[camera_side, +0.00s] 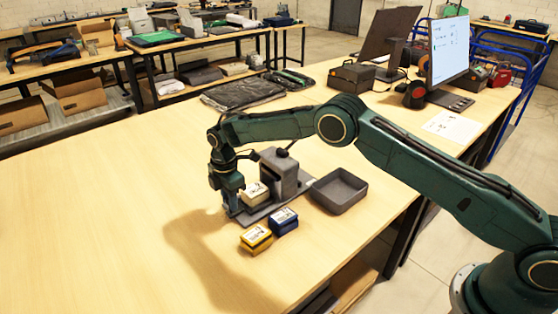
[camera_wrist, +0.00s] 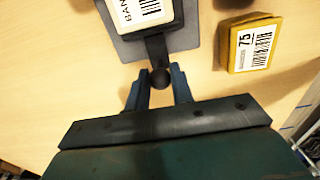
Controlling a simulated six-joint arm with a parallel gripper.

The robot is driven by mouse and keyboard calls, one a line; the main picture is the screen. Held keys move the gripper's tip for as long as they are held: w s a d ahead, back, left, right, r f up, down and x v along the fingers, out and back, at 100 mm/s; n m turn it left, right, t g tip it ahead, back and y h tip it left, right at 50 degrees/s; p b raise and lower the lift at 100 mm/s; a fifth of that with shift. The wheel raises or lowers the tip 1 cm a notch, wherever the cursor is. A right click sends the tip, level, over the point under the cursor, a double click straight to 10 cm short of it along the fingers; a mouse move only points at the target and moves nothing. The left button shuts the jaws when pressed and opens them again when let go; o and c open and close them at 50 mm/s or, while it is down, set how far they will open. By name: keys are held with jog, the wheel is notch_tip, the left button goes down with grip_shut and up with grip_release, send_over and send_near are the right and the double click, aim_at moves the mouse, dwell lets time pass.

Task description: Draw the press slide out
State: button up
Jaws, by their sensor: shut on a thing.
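The grey press (camera_side: 285,170) stands on the table with its flat slide (camera_side: 238,219) at its base. A cream box (camera_side: 256,194) with a printed label sits on the slide in front of the press head. In the wrist view the slide (camera_wrist: 131,48) carries the cream box (camera_wrist: 148,12), and a dark bar ends in a round black knob (camera_wrist: 160,78). My gripper (camera_wrist: 160,80) is shut on this knob, one finger on each side. In the side view my gripper (camera_side: 229,205) is low at the slide's left end, and the knob is hidden there.
A yellow box (camera_side: 256,240) and a blue box (camera_side: 284,220) stand close in front of the press; the yellow box (camera_wrist: 250,45) is right of the slide in the wrist view. An empty grey tray (camera_side: 340,192) lies right of the press. The table's left side is clear.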

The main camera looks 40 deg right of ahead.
jog(key=shift+a, duration=1.65)
jog(key=o, duration=0.8)
jog(key=shift+c, duration=0.2)
jog(key=shift+r, duration=0.1)
notch_tip(320, 180, up, 7)
